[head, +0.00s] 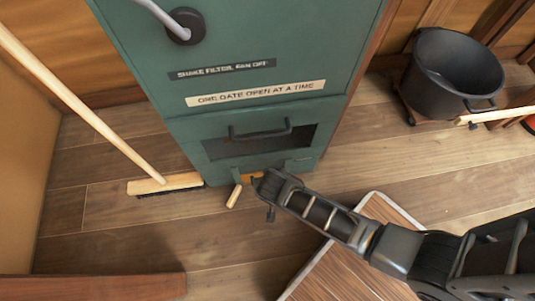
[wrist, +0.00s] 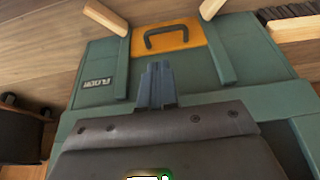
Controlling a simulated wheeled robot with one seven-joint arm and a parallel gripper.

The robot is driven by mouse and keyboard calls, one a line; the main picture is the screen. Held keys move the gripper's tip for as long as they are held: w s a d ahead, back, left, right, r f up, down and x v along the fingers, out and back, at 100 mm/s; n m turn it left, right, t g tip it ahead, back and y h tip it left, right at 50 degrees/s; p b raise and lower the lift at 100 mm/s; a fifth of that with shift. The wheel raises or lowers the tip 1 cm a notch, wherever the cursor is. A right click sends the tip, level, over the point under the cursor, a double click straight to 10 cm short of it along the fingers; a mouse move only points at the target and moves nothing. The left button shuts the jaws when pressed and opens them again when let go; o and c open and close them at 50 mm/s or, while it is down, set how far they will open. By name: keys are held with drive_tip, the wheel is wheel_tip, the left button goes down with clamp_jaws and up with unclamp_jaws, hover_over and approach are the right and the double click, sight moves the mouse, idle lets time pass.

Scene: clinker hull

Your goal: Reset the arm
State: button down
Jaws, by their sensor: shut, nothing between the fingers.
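My arm reaches in from the lower right in the head view, and my gripper (head: 260,183) is at the foot of the green cabinet (head: 240,90). In the wrist view my gripper (wrist: 157,75) is shut, with its fingers together and nothing between them. An orange panel with a black handle (wrist: 175,37) lies just beyond the fingertips in the wrist view. A label reading "FLOOR" (wrist: 98,82) is to the left of it. In the head view the orange panel (head: 254,176) is mostly hidden behind my gripper.
A push broom (head: 165,184) stands left of the cabinet. A short wooden piece (head: 235,195) is left of my gripper. A black bucket (head: 453,70) is at the upper right. A light-edged wooden board (head: 345,270) is under my arm. Floor is clear at the lower left middle.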

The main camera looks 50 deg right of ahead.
drive_tip(key=shift+v, duration=0.8)
